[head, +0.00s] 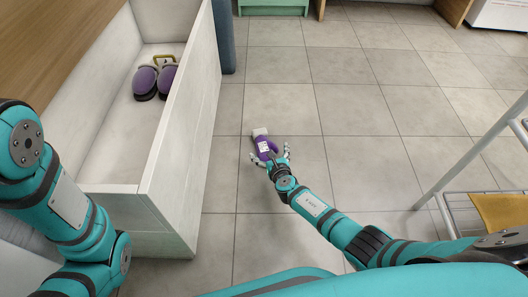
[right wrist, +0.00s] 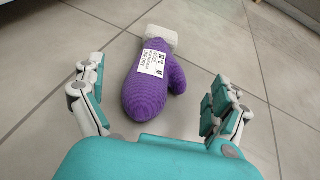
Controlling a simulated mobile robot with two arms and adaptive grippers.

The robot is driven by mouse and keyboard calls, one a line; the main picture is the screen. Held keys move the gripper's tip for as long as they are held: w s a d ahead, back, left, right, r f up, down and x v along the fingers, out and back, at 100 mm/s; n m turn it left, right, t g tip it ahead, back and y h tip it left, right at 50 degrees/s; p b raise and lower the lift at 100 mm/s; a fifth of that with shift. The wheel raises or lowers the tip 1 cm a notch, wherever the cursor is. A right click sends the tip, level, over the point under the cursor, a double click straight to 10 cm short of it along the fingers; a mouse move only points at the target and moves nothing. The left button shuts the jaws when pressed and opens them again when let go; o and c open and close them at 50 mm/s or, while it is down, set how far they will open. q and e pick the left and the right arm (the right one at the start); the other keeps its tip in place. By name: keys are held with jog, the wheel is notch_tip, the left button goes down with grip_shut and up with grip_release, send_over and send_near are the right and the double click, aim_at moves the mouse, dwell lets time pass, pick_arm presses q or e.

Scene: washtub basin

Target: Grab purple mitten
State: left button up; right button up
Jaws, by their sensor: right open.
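The purple mitten (head: 265,147) lies on the tiled floor in the head view, with a white cuff and a white printed label. In the right wrist view the purple mitten (right wrist: 152,85) lies with its cuff pointing away and its thumb to the right. My right gripper (head: 270,158) is open and over the near end of the mitten. In the right wrist view the fingers of my right gripper (right wrist: 158,105) stand apart on either side of the mitten, not closed on it. My left arm is at the left of the head view; its gripper does not show.
A white open drawer or box (head: 176,120) stands at the left, with a pair of purple-and-dark shoes (head: 146,82) inside. A metal rack (head: 470,150) with a yellow cloth (head: 503,213) is at the right. The floor around the mitten is clear.

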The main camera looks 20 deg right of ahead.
aim_at(267, 147)
jog(key=b+x, duration=0.4)
jog(key=shift+w+d+f, duration=0.2)
jog(key=shift+w+f, duration=0.05)
jog(key=shift+f, duration=0.2)
jog(key=shift+w+b, duration=0.3)
jog(key=shift+w, duration=0.1)
jog(key=shift+r, duration=0.1)
jog(key=c, duration=1.1)
